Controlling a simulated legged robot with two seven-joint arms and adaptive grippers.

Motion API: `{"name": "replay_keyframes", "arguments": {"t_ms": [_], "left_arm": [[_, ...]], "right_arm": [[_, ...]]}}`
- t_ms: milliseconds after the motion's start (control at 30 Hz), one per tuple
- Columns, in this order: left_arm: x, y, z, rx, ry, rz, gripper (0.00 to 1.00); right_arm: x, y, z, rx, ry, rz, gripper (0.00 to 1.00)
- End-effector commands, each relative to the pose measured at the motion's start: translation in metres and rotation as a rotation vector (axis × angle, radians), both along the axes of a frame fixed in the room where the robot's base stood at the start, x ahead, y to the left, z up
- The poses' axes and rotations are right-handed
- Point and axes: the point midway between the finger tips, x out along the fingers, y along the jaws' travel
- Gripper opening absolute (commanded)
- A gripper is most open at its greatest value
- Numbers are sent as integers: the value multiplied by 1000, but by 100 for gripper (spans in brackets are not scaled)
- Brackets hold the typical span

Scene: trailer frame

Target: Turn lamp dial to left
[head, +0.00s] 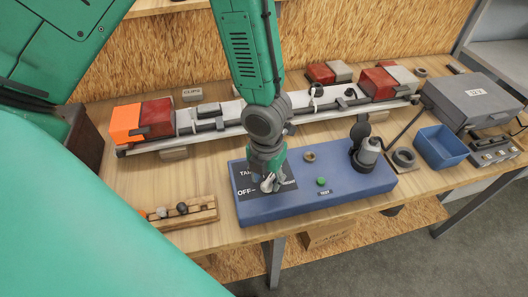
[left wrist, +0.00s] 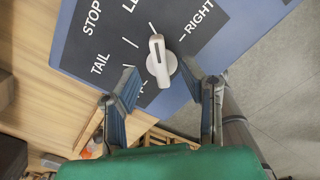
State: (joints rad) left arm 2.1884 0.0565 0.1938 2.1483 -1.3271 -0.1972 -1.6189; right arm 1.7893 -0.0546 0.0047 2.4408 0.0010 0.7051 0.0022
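The lamp dial (left wrist: 161,66) is a pale grey knob with a raised bar grip on a dark label plate (left wrist: 98,50). The plate reads STOP, TAIL, RIGHT and a cut-off "LE", with white tick marks. The bar stands almost upright in the left wrist view, its upper end near a tick below "LE". My left gripper (left wrist: 159,70) is open, one finger on each side of the dial, with visible gaps. In the head view the left gripper (head: 270,180) is low over the plate on the blue box (head: 340,190) and hides part of it. My right gripper is not in view.
The blue box also carries a green button (head: 321,181), a brass-coloured ring (head: 309,157) and a black-and-grey plug (head: 367,150). A light bar with red and orange lamps (head: 157,115) lies behind. A wooden tray (head: 190,213) is left; a blue bin (head: 441,146) is right.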

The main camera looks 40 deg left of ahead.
Motion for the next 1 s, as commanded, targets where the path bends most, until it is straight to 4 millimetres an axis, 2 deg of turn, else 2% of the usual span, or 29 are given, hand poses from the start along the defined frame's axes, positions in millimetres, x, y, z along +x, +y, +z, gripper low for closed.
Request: {"name": "replay_keyframes", "arguments": {"t_ms": [167, 800, 1000], "left_arm": [[0, 0, 4, -2, 0, 1, 37], [0, -1, 54, -3, -1, 0, 37], [-1, 0, 60, -1, 2, -1, 37]], "right_arm": [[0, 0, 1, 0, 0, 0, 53], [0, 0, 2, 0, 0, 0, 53], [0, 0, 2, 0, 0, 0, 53]]}}
